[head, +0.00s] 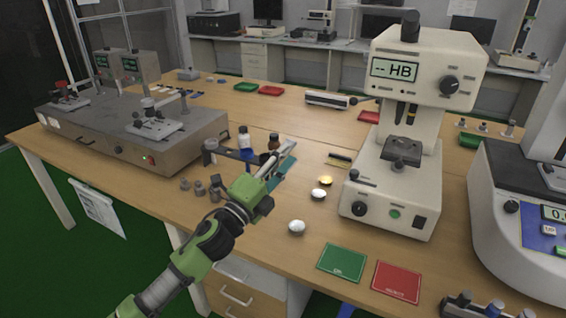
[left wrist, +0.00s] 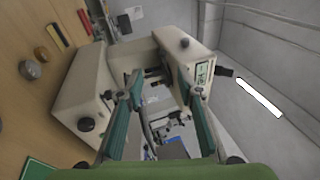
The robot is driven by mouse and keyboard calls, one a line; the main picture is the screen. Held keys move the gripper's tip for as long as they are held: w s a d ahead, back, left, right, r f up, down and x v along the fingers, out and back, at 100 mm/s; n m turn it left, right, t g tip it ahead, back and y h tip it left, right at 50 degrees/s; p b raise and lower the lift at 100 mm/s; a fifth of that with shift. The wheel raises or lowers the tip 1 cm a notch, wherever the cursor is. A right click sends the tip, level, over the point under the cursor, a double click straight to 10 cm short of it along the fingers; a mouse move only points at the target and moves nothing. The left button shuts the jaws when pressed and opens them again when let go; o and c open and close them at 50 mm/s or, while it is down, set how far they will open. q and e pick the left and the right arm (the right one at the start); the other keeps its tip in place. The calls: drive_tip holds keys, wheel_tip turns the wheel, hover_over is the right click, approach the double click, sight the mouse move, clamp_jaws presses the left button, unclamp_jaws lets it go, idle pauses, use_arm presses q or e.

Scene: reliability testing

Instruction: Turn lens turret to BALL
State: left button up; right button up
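The cream hardness tester (head: 425,70) stands right of centre in the head view, its display (head: 394,70) reading "-- HB". Its dark lens turret (head: 407,116) hangs under the head, above the stage (head: 402,150); its markings are too small to read. The tester (left wrist: 90,82) also shows sideways in the left wrist view, with its display (left wrist: 202,73). My left gripper (head: 282,160) is left of the tester, apart from it. In the left wrist view the teal fingers of my left gripper (left wrist: 165,84) are spread, with nothing between them. My right gripper is out of view.
Round metal blocks (head: 297,227) lie left of the tester. A green mat (head: 342,262) and a red mat (head: 396,282) lie in front. Another instrument (head: 520,225) stands at right; a grey polisher (head: 140,135) is at left. Small bottles (head: 273,142) stand behind my left gripper.

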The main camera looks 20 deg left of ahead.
use_arm(q)
drive_tip(key=shift+s+a+f+n+y, duration=0.15)
drive_tip(key=shift+a+f+n+y, duration=0.05)
drive_tip(key=shift+f+n+y, duration=0.25)
